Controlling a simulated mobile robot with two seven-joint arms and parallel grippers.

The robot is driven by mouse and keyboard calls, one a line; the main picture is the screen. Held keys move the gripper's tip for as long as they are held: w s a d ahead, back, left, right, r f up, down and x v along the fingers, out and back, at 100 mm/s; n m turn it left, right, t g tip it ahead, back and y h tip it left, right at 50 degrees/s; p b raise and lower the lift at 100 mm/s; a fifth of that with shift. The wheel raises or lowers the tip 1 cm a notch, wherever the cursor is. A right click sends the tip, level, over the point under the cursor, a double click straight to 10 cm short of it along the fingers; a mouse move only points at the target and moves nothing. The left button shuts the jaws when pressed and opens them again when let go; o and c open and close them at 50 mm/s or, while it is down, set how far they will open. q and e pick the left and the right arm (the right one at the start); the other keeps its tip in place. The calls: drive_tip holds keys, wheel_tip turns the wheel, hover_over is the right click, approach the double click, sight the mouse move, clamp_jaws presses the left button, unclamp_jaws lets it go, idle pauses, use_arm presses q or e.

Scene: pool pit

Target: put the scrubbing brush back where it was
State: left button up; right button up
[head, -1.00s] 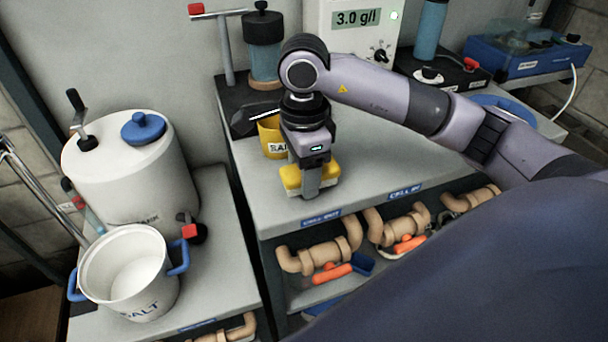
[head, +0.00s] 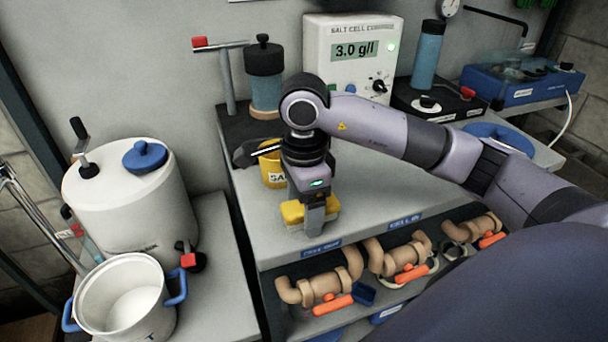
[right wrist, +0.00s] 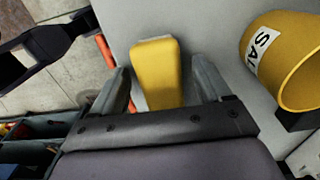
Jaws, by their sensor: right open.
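The scrubbing brush, with a yellow block back (head: 292,212), sits on the grey counter just behind its front edge, by a blue label. In the right wrist view the brush (right wrist: 157,72) lies between the two grey fingers, with pale bristle edges beneath the block. My right gripper (head: 314,214) is open and points down over the brush, one finger in front of it. In the right wrist view the gripper (right wrist: 162,82) shows a gap on both sides of the brush. The finger hides part of the brush in the head view. My left arm is not in the head view.
A yellow labelled cup (head: 271,168) stands close behind the brush. A white salt pot (head: 112,300) and a large white tank (head: 125,205) stand on the left bench. Tan pipe fittings (head: 325,285) with orange handles lie on the shelf below. The counter right of the brush is clear.

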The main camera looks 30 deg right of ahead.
wheel_tip(320, 180, up, 12)
drive_tip(key=p, duration=0.1)
drive_tip(key=shift+f, duration=0.2)
idle(0.6)
